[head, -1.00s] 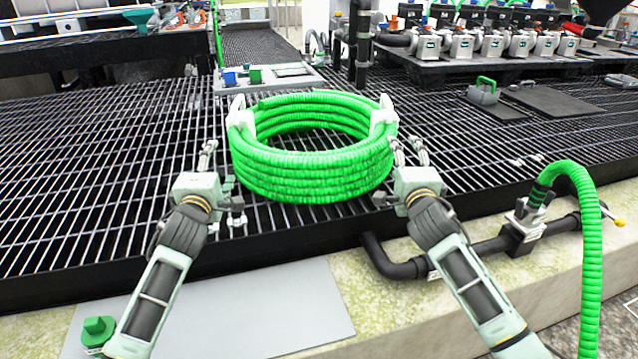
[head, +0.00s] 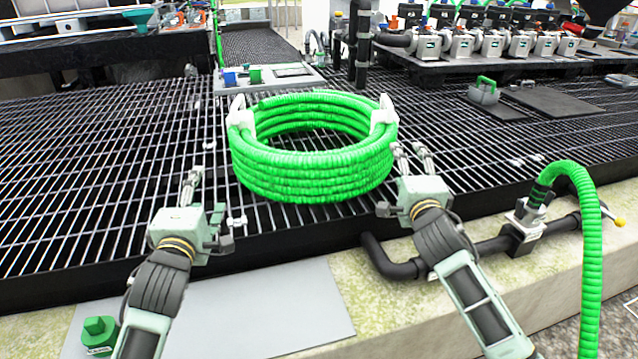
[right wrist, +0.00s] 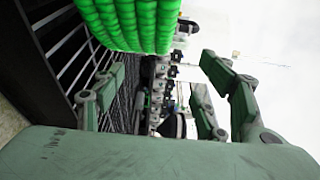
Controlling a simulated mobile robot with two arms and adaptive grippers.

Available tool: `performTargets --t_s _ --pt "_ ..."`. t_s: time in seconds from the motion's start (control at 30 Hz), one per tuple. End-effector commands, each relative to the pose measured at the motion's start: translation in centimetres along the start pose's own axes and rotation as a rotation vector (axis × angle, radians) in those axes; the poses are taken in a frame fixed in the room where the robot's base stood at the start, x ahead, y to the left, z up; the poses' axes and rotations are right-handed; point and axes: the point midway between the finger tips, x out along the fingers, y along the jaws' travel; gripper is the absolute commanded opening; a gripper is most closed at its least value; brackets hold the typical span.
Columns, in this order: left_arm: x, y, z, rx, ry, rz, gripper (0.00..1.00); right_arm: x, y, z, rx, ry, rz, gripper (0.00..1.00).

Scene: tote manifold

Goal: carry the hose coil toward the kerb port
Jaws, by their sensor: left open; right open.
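The bright green hose coil (head: 312,178) lies on the black grating (head: 100,150), with white clips on its left and right sides. My left gripper (head: 192,182) is open and empty, apart from the coil at its lower left. My right gripper (head: 412,158) is open and empty, close beside the coil's right side; whether it touches cannot be told. In the right wrist view the coil (right wrist: 130,22) shows at the top, beyond the open fingers. The kerb port is probably the valve fitting (head: 527,212) on the black pipe at the right, with a green hose on it.
A second green hose (head: 590,250) arches down at the right. A black pipe (head: 480,247) runs along the concrete kerb (head: 370,300). A grey plate (head: 260,310) and a green fitting (head: 99,333) lie in front. Several pumps (head: 490,42) stand at the back right.

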Motion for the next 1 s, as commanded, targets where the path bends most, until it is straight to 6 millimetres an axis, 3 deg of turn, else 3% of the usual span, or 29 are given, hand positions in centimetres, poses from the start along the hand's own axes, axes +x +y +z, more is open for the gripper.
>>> performTargets --t_s 0.2,0.4,0.6,1.0 --pt "0.0 0.0 0.0 0.000 0.000 0.000 0.66 -4.7 0.2 0.1 0.003 -0.003 0.002 0.66" --pt "0.0 0.0 0.0 0.000 0.000 0.000 0.66 -7.6 0.1 0.1 0.002 -0.002 0.001 0.66" --pt "0.0 0.0 0.0 0.000 0.000 0.000 0.66 -8.6 0.0 0.0 0.002 -0.001 0.001 0.66" --pt "0.0 0.0 0.0 0.000 0.000 0.000 0.66 -8.6 0.0 0.0 0.001 -0.001 0.000 0.66"
